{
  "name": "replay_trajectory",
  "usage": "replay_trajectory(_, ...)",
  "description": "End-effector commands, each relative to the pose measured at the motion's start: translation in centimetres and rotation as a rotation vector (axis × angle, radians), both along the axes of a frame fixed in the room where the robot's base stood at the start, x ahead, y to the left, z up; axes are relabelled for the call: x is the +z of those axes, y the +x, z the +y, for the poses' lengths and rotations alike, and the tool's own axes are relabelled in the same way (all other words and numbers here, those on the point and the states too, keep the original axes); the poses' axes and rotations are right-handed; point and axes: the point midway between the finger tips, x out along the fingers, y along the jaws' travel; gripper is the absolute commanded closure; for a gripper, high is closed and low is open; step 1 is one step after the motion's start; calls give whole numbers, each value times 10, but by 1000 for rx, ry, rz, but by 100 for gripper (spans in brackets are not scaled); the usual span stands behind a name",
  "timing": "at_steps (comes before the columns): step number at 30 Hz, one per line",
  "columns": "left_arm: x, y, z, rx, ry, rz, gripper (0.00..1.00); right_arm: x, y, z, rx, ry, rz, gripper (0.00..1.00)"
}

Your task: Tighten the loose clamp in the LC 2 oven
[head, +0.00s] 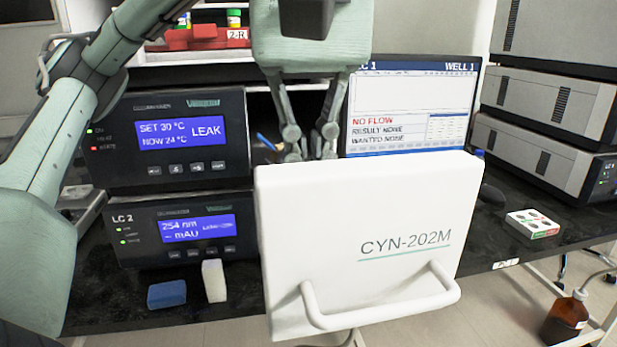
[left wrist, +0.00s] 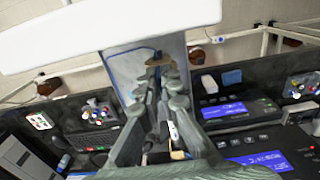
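The LC 2 stack (head: 130,231) stands at the left of the bench. Its upper unit (head: 120,125) reads SET 30 °C, NOW 24 °C and LEAK. A white panel marked CYN-202M (head: 300,225), with a bar handle, stands in front of my left gripper (head: 311,150). The gripper points down behind it, and its tips are hidden in the head view. In the left wrist view, my left gripper (left wrist: 163,80) reaches over a grey-blue surface with a blue tube. A small brown and dark part (left wrist: 158,58) lies at its fingertips. I cannot tell whether they grip it. No right gripper shows.
A monitor (head: 410,130) showing NO FLOW stands behind the panel. A brown bottle (head: 564,318) stands on the floor.

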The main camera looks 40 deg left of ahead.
Motion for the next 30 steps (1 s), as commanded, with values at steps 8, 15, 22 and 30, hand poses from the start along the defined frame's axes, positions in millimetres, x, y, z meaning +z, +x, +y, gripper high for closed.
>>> replay_trajectory(8,1,1,-1,0,20,20,100,1,0,-6,4,-9,0,60)
replay_trajectory(15,1,5,-5,0,100,110,100,0,-2,-6,5,-10,3,60)
replay_trajectory(22,0,13,-11,2,229,257,100,-1,-4,-4,3,-7,5,60)
replay_trajectory(30,-5,21,-18,4,381,432,100,-1,-5,3,-2,4,7,60)
